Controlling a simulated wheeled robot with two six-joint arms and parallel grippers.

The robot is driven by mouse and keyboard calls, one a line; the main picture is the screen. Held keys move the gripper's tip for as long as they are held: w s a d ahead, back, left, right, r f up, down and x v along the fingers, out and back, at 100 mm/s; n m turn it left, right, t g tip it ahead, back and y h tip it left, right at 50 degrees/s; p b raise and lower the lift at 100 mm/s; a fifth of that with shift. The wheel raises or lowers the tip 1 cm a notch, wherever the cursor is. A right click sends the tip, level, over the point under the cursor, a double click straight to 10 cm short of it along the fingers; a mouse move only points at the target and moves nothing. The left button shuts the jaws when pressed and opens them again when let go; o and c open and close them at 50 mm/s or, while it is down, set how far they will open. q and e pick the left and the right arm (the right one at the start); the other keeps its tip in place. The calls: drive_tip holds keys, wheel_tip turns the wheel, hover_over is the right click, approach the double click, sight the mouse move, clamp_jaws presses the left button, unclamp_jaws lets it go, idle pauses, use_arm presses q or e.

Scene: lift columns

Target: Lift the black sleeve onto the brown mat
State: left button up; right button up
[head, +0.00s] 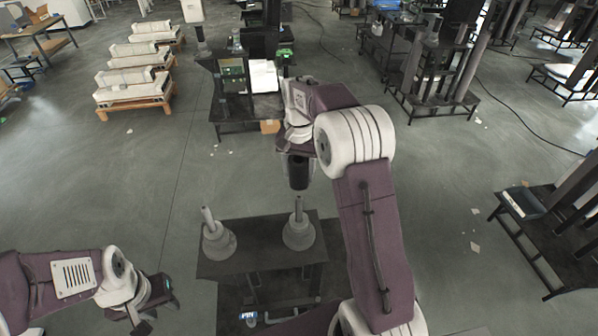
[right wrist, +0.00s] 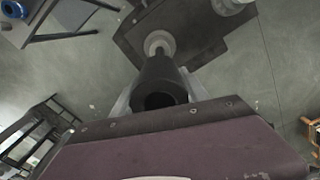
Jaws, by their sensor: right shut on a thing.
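The black sleeve (head: 298,173) hangs upright below my right gripper (head: 297,156), which is shut on it. In the right wrist view the sleeve (right wrist: 158,75) sits between the pale fingers, its open end toward the camera. In the head view the sleeve is above the right grey stepped post (head: 298,236), apart from it. A second grey stepped post (head: 218,245) stands to the left on the same dark table (head: 255,258). My left gripper (head: 158,300) is low at the left, away from the table; its jaw opening is unclear. I cannot pick out a brown mat.
A dark bench (head: 236,105) with boxes stands beyond my right gripper. Pale machines on wooden pallets (head: 135,92) are at the back left. A black rack (head: 545,220) is at the right. The floor left of the table is mostly clear.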

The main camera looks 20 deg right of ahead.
drive_tip(key=shift+r+p, duration=0.55)
drive_tip(key=shift+p, duration=0.05)
idle(0.4)
wheel_tip(320, 180, up, 14)
drive_tip(key=p, duration=1.3)
drive_tip(key=shift+r, duration=0.25)
idle(0.6)
drive_tip(key=shift+w, duration=0.1)
idle(0.5)
